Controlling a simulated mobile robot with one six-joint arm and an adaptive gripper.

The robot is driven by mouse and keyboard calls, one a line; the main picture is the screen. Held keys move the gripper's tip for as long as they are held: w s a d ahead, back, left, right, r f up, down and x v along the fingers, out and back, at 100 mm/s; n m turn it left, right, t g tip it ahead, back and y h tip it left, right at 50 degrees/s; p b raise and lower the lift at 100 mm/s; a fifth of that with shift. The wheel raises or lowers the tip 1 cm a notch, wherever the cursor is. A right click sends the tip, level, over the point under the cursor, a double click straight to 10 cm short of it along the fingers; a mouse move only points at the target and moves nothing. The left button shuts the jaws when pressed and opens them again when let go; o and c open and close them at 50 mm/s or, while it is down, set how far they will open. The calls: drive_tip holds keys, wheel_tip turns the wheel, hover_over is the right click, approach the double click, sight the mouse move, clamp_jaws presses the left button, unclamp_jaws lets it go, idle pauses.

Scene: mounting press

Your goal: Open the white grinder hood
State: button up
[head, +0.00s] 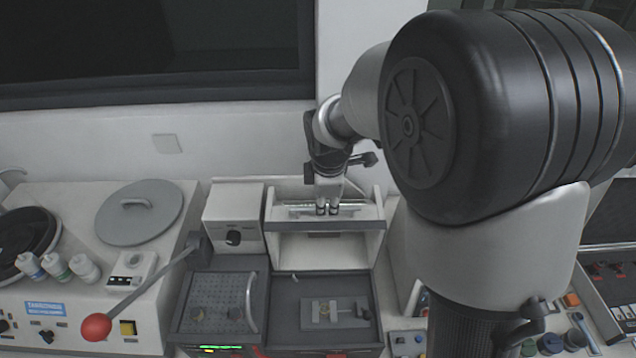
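The white grinder hood (318,252) stands raised at the back of its dark grinder base (283,305), with side walls showing and a dark strip across its front. The base below it is uncovered, and a metal fixture (345,313) shows on its bed. My gripper (327,209) points down at the upper part of the hood, at a light bar (300,209) there. Its two fingertips are close together. The view is too small to tell whether they grip the bar or only touch it.
My arm hides much of the right side. A wall stands close behind.

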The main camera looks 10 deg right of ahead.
sight(324, 226)
drive_tip(key=shift+x, duration=1.2)
drive_tip(key=shift+c, duration=0.3)
clamp_jaws()
